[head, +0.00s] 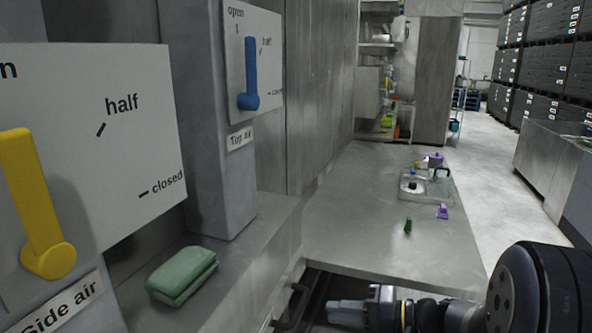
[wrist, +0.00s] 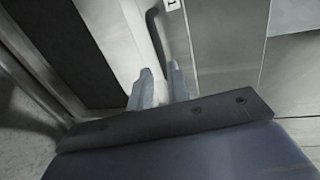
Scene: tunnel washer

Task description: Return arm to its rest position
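My gripper (head: 347,313) shows at the bottom of the head view, below the front edge of the steel table, with my dark arm reaching in from the right. In the wrist view my gripper (wrist: 160,88) shows two grey fingers standing apart with a gap between them. Nothing is held between them. A dark bent handle or bar (wrist: 154,30) shows beyond the fingers; I cannot tell how far off it is.
A steel table (head: 345,215) carries a tray (head: 432,198), a purple clip (head: 442,211) and a green item (head: 407,225). Left are a yellow lever (head: 30,195), a blue lever (head: 250,75) and a folded green cloth (head: 182,275). Open floor (head: 490,160) lies right.

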